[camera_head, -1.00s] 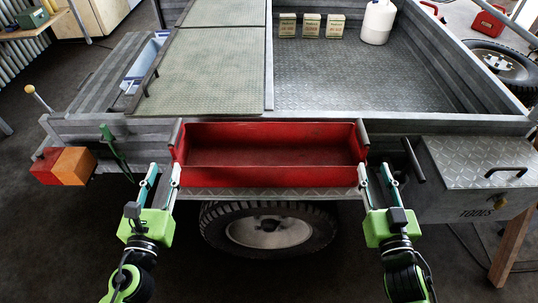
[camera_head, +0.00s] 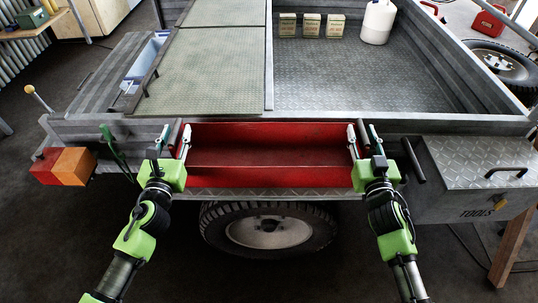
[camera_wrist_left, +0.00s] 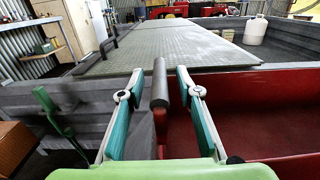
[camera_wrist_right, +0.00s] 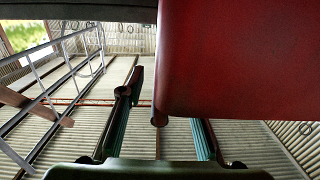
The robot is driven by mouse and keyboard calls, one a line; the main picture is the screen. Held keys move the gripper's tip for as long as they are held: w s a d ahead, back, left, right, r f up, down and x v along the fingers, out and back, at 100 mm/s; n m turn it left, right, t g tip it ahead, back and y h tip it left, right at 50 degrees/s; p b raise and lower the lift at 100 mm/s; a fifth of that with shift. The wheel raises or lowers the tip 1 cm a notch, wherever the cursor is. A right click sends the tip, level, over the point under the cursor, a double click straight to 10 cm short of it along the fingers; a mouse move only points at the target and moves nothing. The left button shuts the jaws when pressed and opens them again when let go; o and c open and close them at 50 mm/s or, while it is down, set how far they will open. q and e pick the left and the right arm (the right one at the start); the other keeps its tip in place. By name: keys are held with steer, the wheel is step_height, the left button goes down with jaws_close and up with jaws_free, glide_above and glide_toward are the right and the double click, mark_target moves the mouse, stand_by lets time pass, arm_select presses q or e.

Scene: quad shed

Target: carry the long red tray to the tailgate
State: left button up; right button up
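The long red tray (camera_head: 270,155) lies level across the rear of the trailer, with a grey bar handle at each end. A diamond-plate strip (camera_head: 270,192), perhaps the tailgate, shows just below its near edge; I cannot tell if they touch. My left gripper (camera_head: 172,138) is open at the left end, its fingers on either side of the left handle (camera_wrist_left: 160,88) with gaps showing. My right gripper (camera_head: 363,137) is open at the right end. In the right wrist view its fingers stand apart around the tray's end (camera_wrist_right: 215,60), which partly hides one finger.
The trailer bed (camera_head: 370,85) behind the tray holds several small boxes (camera_head: 311,25) and a white canister (camera_head: 378,20). A green panel (camera_head: 210,70) covers its left part. A tool box (camera_head: 475,165) stands close to my right arm, and a tail light (camera_head: 72,165) to the left.

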arm_select(q)
jaws_close()
arm_select(e)
jaws_close()
arm_select(q)
steer(key=shift+r, duration=0.3)
arm_select(e)
steer(key=shift+r, duration=0.3)
